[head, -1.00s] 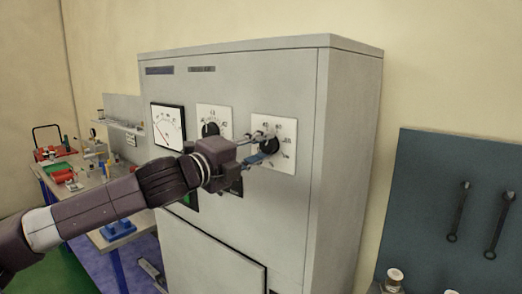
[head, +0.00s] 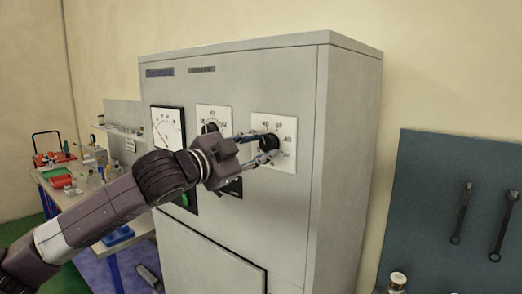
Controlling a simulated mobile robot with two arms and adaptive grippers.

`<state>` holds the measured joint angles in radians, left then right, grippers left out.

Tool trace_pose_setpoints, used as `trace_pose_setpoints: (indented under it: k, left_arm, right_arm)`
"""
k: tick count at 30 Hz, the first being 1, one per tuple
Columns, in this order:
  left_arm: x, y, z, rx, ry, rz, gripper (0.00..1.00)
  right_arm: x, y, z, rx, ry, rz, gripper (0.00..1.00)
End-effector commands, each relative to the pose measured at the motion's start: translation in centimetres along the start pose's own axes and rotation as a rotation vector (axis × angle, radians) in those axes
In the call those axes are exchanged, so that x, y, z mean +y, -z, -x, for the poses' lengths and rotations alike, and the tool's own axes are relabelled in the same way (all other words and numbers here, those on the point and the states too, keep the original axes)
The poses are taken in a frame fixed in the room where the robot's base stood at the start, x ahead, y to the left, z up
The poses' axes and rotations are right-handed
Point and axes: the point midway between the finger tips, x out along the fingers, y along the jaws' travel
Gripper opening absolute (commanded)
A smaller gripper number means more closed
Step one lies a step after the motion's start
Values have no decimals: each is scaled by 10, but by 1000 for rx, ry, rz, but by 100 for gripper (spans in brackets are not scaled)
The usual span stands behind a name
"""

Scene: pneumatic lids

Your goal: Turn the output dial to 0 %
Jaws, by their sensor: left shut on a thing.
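The grey cabinet (head: 245,75) carries two white dial plates and a meter on its front. The right dial plate (head: 288,125) has a black knob (head: 270,144). My left gripper (head: 268,147) is shut on this knob, its fingers on the upper left and lower side. The plate numbers are too small to read surely, and the pointer of the held knob cannot be made out. My right gripper is not in view.
The needle meter (head: 167,128) is left of the dials. A workbench with red and green items (head: 60,178) stands at the left. A dark tool board (head: 440,190) with two wrenches hangs at the right, with a jar (head: 397,281) below it.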

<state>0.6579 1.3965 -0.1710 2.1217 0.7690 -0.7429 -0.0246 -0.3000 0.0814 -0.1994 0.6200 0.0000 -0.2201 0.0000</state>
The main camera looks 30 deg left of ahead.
Motion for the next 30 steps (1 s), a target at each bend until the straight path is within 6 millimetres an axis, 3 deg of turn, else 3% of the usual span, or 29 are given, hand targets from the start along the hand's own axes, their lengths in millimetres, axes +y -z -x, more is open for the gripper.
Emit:
trace_pose_setpoints:
  k: [30]
  left_arm:
    - [2,0,0,-1,-3,970,5]
  right_arm:
    - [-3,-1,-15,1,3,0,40]
